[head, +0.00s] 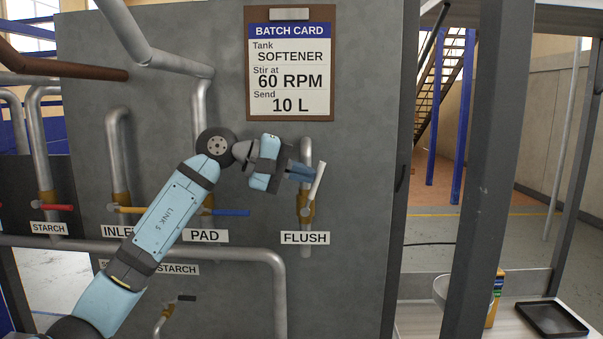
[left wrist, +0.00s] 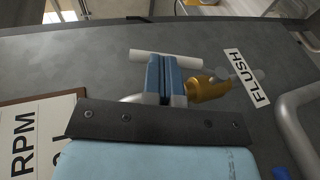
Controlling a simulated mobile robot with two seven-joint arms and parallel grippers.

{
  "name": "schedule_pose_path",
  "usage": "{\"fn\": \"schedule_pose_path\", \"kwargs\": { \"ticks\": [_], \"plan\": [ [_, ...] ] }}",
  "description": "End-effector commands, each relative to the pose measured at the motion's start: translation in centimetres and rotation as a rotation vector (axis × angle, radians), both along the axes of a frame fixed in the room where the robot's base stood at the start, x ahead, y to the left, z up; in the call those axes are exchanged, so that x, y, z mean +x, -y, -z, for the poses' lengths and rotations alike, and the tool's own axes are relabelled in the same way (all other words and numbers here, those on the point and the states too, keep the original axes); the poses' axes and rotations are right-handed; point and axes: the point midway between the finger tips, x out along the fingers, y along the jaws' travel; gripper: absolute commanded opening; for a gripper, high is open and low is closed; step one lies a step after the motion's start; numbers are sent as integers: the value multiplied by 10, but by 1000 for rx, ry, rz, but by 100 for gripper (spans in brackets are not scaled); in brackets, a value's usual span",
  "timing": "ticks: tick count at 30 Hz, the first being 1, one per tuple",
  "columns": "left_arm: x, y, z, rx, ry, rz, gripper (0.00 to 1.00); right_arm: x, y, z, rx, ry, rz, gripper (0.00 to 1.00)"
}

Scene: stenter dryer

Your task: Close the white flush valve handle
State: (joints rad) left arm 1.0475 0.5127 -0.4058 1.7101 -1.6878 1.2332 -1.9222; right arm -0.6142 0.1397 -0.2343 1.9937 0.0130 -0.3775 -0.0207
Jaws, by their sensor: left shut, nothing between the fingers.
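The white flush valve handle (head: 316,184) is on the brass flush valve (head: 305,202), just above the FLUSH label (head: 304,237). In the head view the handle stands steeply, its upper end leaning right. My left gripper (head: 303,172) is shut and empty, with its fingertips beside the handle's left side. In the left wrist view the shut fingers (left wrist: 168,62) reach up to the handle (left wrist: 165,58) and overlap it; I cannot tell whether they touch. The brass valve body (left wrist: 208,88) shows right of the fingers. My right gripper is not in view.
The blue PAD handle (head: 231,212), yellow INLET handle (head: 128,210) and red STARCH handle (head: 58,207) are to the left. A batch card (head: 290,68) hangs above the gripper. A pipe (head: 277,290) runs below. A black tray (head: 552,319) lies at right.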

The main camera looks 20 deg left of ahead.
Motion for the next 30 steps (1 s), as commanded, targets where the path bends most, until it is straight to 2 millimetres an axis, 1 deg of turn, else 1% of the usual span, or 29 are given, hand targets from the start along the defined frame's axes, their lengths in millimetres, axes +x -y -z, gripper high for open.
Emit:
{"fn": "schedule_pose_path", "kwargs": {
  "ticks": [8, 17, 22, 27, 28, 30],
  "plan": [
    [3, 11, -3, 140, -36, -2, 0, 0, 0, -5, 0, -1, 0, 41],
    [10, 34, 1, 401, -112, -1, 0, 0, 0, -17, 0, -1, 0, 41],
    [13, 46, 9, 557, -157, -1, 0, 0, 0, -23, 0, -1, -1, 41],
    [16, 57, 19, 713, -202, -1, 0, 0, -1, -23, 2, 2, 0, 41],
    [17, 59, 21, 738, -210, -1, 0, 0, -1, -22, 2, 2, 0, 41],
    [18, 62, 28, 729, -210, 0, 0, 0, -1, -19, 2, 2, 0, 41]
  ]
}}
